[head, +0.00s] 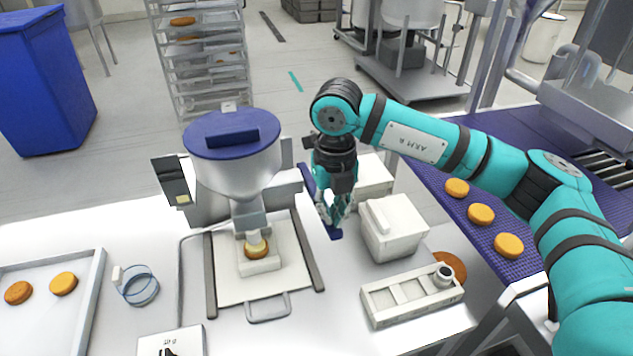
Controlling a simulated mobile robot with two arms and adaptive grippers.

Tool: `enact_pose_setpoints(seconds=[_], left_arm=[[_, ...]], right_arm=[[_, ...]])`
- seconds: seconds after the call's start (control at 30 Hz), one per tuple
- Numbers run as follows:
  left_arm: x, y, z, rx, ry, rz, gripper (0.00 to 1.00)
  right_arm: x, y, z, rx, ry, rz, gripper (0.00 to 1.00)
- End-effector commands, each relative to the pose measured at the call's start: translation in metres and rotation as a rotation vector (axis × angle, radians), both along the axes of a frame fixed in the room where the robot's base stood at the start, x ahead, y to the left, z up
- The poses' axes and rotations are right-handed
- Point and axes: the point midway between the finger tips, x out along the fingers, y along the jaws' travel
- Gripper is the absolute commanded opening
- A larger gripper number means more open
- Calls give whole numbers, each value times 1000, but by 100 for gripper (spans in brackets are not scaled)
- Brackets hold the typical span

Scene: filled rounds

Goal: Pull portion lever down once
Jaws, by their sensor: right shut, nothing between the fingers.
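The filling machine has a grey hopper (240,172) with a blue lid and stands at the middle left of the table. A dark blue bar, which looks like the portion lever (308,180), slopes at the machine's right side, its lower end toward me. My right gripper (333,218) points down over this bar and hides its middle. Its fingers are shut with nothing between them; I cannot tell whether they touch the bar. A golden round (257,252) sits under the nozzle on a small white block. My left gripper is not in view.
White boxes (394,230) stand close to the right of my gripper. A white rack (410,294) lies in front of them. A tray (90,306) with two rounds is at the left. A purple conveyor (440,190) carries several rounds at the right.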

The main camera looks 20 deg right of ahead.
Motion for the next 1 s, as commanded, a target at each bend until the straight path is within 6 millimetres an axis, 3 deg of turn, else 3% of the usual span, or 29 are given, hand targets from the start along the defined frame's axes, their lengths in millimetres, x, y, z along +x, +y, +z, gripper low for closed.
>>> enact_pose_setpoints(seconds=[1.0], left_arm=[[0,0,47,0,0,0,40]], right_arm=[[0,0,85,0,-1,0,0]])
